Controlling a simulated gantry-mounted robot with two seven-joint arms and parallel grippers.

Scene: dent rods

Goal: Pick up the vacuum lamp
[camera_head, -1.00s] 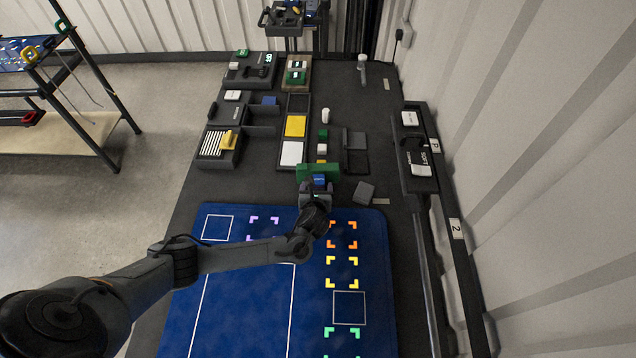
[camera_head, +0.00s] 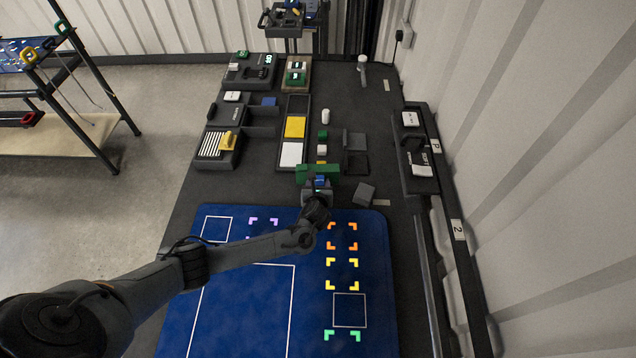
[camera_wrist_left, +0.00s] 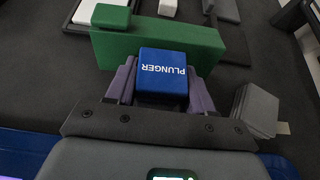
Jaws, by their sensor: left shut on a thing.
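My left gripper (camera_head: 318,190) is at the near side of a green block (camera_head: 331,169), just beyond the blue mat. In the left wrist view, its purple-grey fingers are shut on a blue block labelled PLUNGER (camera_wrist_left: 163,72). The blue block sits against the long green block (camera_wrist_left: 205,42); I cannot tell whether they are joined. The blue block also shows as a small patch in the head view (camera_head: 320,181). Nothing in view is labelled as a vacuum lamp, and I cannot tell which thing it is. My right gripper is not in view.
A blue mat (camera_head: 270,333) with coloured corner marks lies in front. A grey block (camera_head: 364,194) is close on the right. Dark trays, including one with yellow and white sections (camera_head: 295,127), stand behind. A dark wall rack (camera_head: 417,165) is at the right.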

